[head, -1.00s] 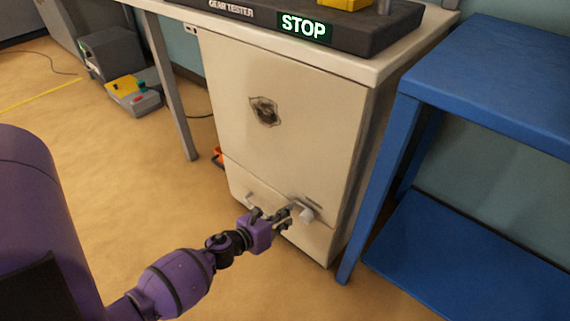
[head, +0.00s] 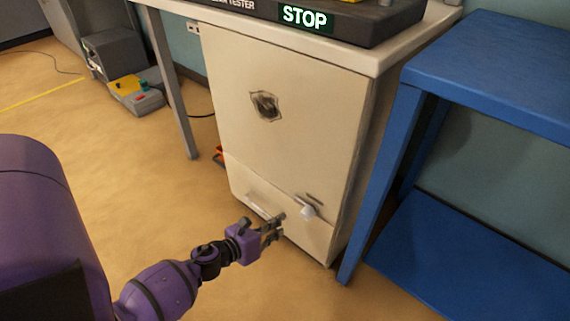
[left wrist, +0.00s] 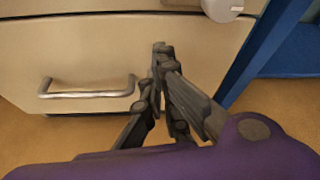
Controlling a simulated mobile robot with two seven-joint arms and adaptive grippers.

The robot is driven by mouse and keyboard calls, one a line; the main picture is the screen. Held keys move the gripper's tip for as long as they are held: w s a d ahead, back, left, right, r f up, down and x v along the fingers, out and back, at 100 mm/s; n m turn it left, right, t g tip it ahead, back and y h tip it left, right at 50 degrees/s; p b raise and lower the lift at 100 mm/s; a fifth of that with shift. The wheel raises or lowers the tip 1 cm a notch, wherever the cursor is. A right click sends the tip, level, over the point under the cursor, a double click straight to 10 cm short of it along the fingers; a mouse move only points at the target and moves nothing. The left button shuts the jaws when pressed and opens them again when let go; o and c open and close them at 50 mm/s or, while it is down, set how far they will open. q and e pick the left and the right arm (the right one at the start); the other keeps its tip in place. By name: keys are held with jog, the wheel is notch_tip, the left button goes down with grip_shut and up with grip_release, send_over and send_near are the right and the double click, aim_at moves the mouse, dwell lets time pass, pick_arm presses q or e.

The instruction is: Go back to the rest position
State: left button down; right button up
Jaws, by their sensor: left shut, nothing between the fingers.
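My left gripper (head: 277,228) is purple and dark grey. In the head view it is in front of the lower drawer of the beige cabinet (head: 283,150). In the left wrist view its fingers (left wrist: 160,62) are together with nothing between them. The drawer's metal bar handle (left wrist: 88,90) is to the left of the fingers, apart from them. The white knob (head: 308,212) is just beyond the fingertips in the head view; it also shows at the top of the left wrist view (left wrist: 222,8). The drawer looks shut. My right gripper is not in view.
A blue shelf unit (head: 490,70) stands close to the right of the cabinet. A dark gear tester with a lit STOP sign (head: 305,17) sits on the worktop above. A grey box with a yellow top (head: 136,94) is on the floor at left. The floor in front is clear.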

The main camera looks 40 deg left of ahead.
pick_arm(q)
jog(key=shift+d+p+v, duration=0.1)
jog(key=shift+p+v, duration=0.2)
jog(key=shift+v, duration=1.1)
jog(key=shift+d+p+v, duration=0.15)
jog(key=shift+p+v, duration=0.1)
jog(key=shift+v, duration=1.15)
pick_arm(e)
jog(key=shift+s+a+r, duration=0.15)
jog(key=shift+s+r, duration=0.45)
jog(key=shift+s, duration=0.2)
